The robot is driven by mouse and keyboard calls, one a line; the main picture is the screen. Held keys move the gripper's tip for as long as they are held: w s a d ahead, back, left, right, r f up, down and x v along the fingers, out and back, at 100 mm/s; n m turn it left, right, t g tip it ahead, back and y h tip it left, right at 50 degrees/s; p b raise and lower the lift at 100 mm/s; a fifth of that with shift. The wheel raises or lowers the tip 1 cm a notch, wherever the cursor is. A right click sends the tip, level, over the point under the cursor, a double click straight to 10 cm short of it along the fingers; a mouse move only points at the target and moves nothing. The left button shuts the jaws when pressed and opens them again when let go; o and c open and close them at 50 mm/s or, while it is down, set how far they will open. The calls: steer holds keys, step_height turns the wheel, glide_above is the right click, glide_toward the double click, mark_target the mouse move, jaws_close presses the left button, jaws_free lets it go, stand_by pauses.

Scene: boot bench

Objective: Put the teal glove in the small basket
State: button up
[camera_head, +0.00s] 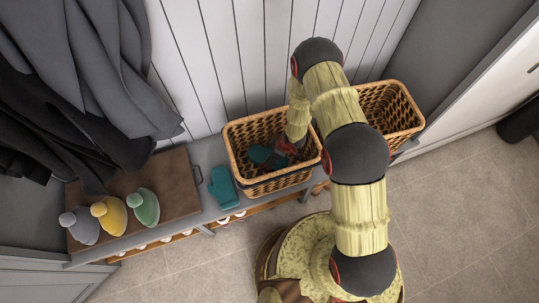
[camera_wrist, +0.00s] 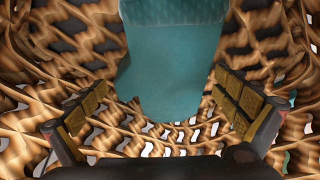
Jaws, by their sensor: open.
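One teal glove (camera_head: 222,187) lies on the bench, just left of the left wicker basket (camera_head: 242,128). A second teal glove (camera_head: 261,155) shows inside that basket, partly shaded. My gripper (camera_head: 280,153) is down inside the left basket, close to the inner glove. In the wrist view a teal glove (camera_wrist: 172,75) lies between and beyond the spread fingers of my gripper (camera_wrist: 163,103), with gaps at both sides. Its top runs out of the picture.
A brown board (camera_head: 165,180) on the left of the bench holds grey, yellow and green knitted hats (camera_head: 145,206). Dark coats (camera_head: 85,70) hang above it. A slatted white wall (camera_head: 205,60) stands behind the baskets. Tiled floor (camera_head: 465,210) is open at right.

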steer(key=w+d+r+m+t+h+p, duration=0.15)
steer(key=d+r, duration=0.35)
steer(key=r, duration=1)
steer(key=w+d+r+m+t+h+p, duration=0.1)
steer(key=d+r+m+h, duration=0.35)
steer(key=r, duration=1.15)
steer(key=w+d+r+t+y+p, duration=0.15)
steer(key=d+r, duration=0.55)
steer(key=r, duration=0.8)
steer(key=s+d+r+m, duration=0.2)
steer(key=s+r+m, duration=0.1)
steer(key=s+r, duration=0.9)
steer(key=s+a+r+m, duration=0.1)
steer(key=s+r, duration=0.3)
steer(key=s, duration=0.3)
steer(key=s+a+r+m, duration=0.2)
steer(key=s+r, duration=0.2)
steer(key=s, duration=0.4)
steer(key=shift+a+g+y, duration=0.25)
steer(key=shift+g+y, duration=0.05)
steer(key=shift+y, duration=0.05)
steer(key=shift+w+a, duration=0.1)
